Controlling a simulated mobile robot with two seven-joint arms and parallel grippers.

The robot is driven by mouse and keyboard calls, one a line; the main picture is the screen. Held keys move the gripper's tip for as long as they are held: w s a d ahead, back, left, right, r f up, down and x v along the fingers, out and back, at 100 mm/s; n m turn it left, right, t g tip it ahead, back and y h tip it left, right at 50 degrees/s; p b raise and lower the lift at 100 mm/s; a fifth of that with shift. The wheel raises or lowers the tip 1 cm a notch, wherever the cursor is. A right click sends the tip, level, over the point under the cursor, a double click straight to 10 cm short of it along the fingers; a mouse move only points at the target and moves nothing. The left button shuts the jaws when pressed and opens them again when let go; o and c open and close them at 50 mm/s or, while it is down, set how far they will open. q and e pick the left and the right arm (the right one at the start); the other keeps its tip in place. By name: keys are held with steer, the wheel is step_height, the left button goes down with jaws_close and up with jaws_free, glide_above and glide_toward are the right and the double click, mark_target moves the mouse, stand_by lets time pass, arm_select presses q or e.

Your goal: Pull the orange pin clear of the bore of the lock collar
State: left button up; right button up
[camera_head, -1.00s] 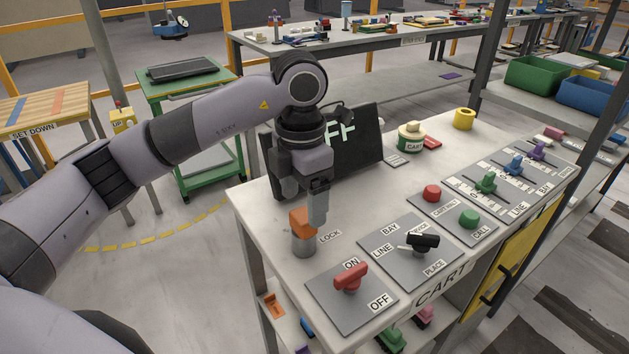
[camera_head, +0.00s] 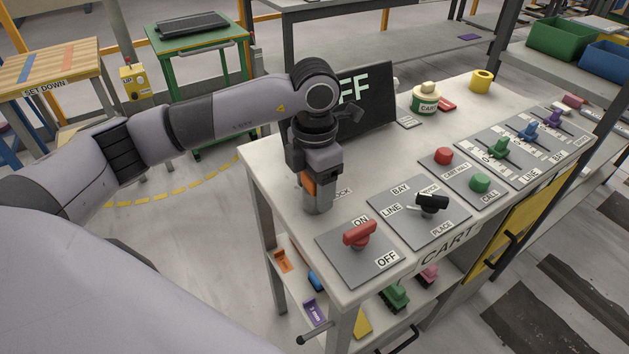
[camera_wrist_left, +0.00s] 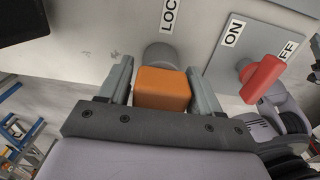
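The orange pin (camera_head: 308,187) is a squared block at the left end of the cart top. It shows clearly in the left wrist view (camera_wrist_left: 162,88). The grey round lock collar (camera_head: 318,204) is below it and also shows past the pin in the left wrist view (camera_wrist_left: 161,54). The pin's lower part and the bore are hidden. My left gripper (camera_head: 320,188) is down at the pin, with one finger on each side. Only a very narrow gap, if any, shows, so I cannot tell whether the fingers press on it. My right gripper is not in view.
A red handle (camera_head: 360,234) on an ON/OFF plate stands close to the collar. A black handle (camera_head: 432,203) is farther right. A dark display (camera_head: 368,97) stands behind my left gripper. Buttons and sliders fill the right of the cart top.

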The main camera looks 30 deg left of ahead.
arm_select(q)
steer(key=c, duration=0.8)
steer(key=shift+r+p, duration=1.9)
steer(key=shift+r, duration=1.05)
steer(key=shift+r+p, duration=0.35)
steer(key=shift+r, duration=2.65)
steer(key=shift+f+m, duration=0.1)
steer(key=shift+m, duration=0.2)
